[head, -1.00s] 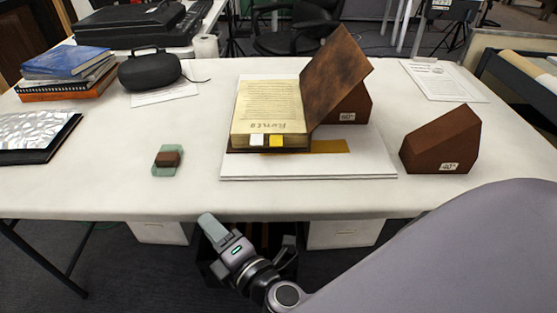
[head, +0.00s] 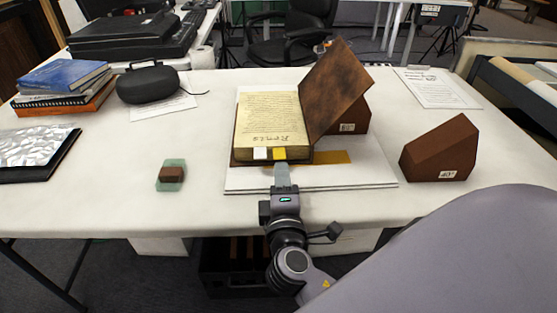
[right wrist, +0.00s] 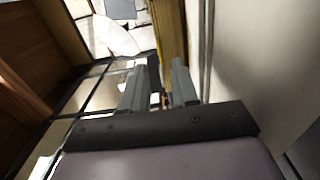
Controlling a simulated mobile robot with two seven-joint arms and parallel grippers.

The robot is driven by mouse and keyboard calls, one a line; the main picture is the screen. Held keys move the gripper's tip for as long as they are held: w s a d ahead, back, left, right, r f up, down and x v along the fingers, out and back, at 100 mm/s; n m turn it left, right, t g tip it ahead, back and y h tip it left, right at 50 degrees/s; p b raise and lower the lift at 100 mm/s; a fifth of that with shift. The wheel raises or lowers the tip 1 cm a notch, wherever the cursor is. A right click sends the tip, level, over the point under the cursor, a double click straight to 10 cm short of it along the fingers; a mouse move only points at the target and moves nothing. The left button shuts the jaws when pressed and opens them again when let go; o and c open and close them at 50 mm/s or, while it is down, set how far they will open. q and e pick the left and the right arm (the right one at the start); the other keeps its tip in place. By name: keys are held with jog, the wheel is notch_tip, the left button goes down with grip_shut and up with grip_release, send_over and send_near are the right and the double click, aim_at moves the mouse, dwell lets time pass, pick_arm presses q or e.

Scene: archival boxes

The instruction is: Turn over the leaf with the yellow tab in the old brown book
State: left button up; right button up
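The old brown book (head: 270,125) lies open on a white board, its front cover (head: 335,90) tilted up to the right against a brown wedge. Its page block faces up. A yellow tab (head: 279,154) sticks out at the near edge of the pages, just right of a white tab (head: 261,154). My right gripper (head: 282,172) is at the near edge of the book, just below the yellow tab; I cannot tell whether it touches. In the right wrist view its two fingers (right wrist: 159,75) stand apart with a gap between them. My left gripper is not in view.
The white board (head: 340,181) has a brown-yellow strip (head: 333,157) on it. A brown wedge (head: 440,150) stands at right. A small brown block on a green pad (head: 171,174) lies at left. The table between pad and board is clear.

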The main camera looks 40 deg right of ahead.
jog(key=shift+x, duration=2.6)
grip_shut()
jog(key=shift+a+f, duration=0.1)
